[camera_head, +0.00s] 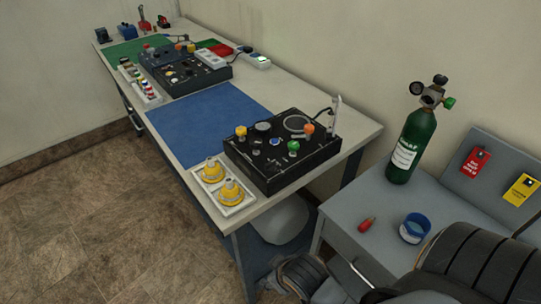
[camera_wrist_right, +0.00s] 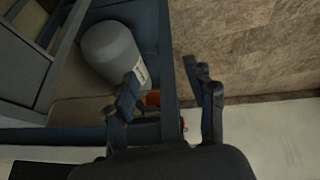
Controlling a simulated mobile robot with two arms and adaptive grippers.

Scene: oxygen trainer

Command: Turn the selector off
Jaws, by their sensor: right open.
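A black trainer box (camera_head: 262,176) with several knobs sits at the near end of the long bench. Its top carries a yellow knob (camera_head: 241,131), an orange knob (camera_head: 309,128), a green knob (camera_head: 293,146) and small dark dials. I cannot tell which control is the selector or how it is set. My right gripper (camera_wrist_right: 164,78) is open and empty in the right wrist view, with the bench frame behind it. In the head view, my right arm is low at the bottom right, apart from the box. My left gripper is not in view.
A white tray with yellow parts (camera_head: 239,209) lies beside the box. A green cylinder (camera_head: 416,140), a blue-rimmed cup (camera_head: 414,228) and a red item (camera_head: 367,224) stand or lie on the grey side table. A blue mat (camera_head: 205,122) is clear. A grey drum (camera_wrist_right: 112,50) stands under the bench.

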